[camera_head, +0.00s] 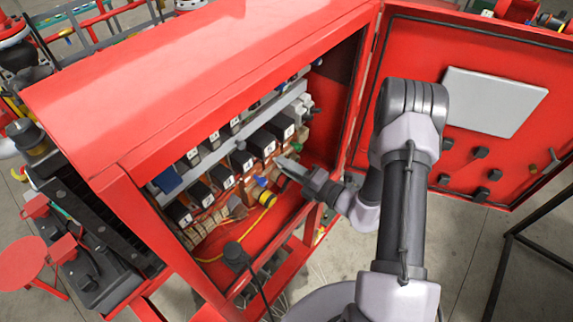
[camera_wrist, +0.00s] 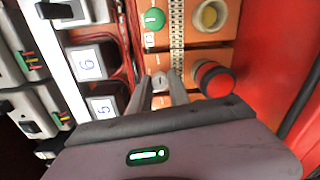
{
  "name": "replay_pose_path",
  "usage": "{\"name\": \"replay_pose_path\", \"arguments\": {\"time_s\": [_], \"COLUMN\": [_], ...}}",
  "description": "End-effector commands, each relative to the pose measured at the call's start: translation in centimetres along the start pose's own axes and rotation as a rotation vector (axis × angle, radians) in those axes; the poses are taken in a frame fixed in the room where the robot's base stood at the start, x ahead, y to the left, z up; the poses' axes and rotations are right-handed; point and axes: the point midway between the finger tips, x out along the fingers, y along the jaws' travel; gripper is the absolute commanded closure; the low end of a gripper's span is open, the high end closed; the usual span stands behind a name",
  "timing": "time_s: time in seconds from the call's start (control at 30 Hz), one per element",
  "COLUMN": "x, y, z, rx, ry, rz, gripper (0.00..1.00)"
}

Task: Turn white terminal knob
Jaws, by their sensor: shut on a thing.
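The white terminal knob (camera_wrist: 160,82) is a small pale round knob on an orange terminal block in the wrist view. My gripper (camera_wrist: 160,92) is shut on it, one finger on each side. The fingers and the gripper body hide part of the knob and the blocks below it. In the head view, my gripper (camera_head: 284,168) reaches into the open red cabinet (camera_head: 215,85) from the right, and the knob cannot be made out there.
A green knob (camera_wrist: 154,18), a red button (camera_wrist: 213,78) and a yellow ring (camera_wrist: 209,15) are close by. Numbered modules (camera_wrist: 88,62) stand to the left. The open cabinet door (camera_head: 408,60) is behind my arm at right. A yellow cable (camera_head: 258,218) runs below.

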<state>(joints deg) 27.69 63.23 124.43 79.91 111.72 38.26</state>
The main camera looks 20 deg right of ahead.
Motion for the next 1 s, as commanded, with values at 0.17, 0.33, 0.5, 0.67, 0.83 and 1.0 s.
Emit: {"name": "replay_pose_path", "arguments": {"time_s": [0.17, 0.33, 0.5, 0.67, 0.83, 1.0], "x": [0.0, 0.0, 0.0, 0.0, -0.1, -2.3], "y": [-0.1, -0.1, -0.1, 0.0, 0.0, -0.2], "z": [0.0, 0.0, 0.0, 0.0, 0.0, 0.1], "rx": [0.007, 0.007, 0.007, 0.006, 0.006, 0.006], "ry": [0.000, 0.000, 0.000, 0.000, 0.000, -0.005], "rz": [-0.001, -0.001, -0.001, -0.001, -0.001, -0.002], "gripper": [1.00, 1.00, 0.62, 0.56, 0.56, 0.56]}}
